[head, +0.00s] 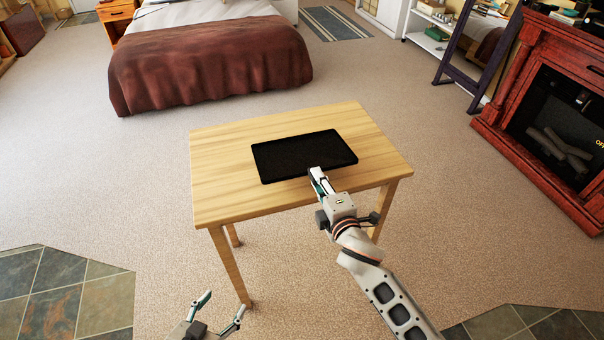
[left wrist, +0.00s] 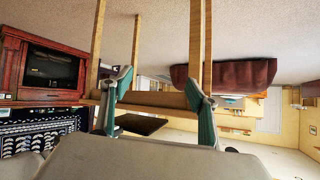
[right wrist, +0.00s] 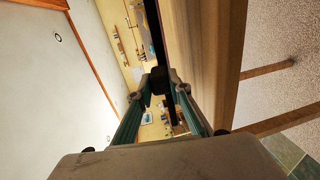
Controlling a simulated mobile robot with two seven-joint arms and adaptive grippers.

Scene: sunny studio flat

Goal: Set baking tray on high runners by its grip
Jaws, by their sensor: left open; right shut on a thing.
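The black baking tray (head: 304,155) is flat and rectangular, over the wooden table (head: 225,165). My right gripper (head: 318,177) is shut on the tray's near edge, right of its middle. In the right wrist view a dark part of the tray (right wrist: 158,78) is between the fingers, beside the tabletop edge; the fingers hide the grip's shape. The tray also shows as a dark slab in the left wrist view (left wrist: 140,124). I cannot tell whether it touches the tabletop. My left gripper (head: 222,306) is open and empty, low in front of the table's near left leg. I cannot make out any runners.
A bed (head: 210,60) with a brown cover stands behind the table. A red-wood fireplace (head: 545,110) and a dark-framed mirror (head: 470,50) stand at the right. Carpeted floor (head: 90,190) is clear on the left and between table and fireplace.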

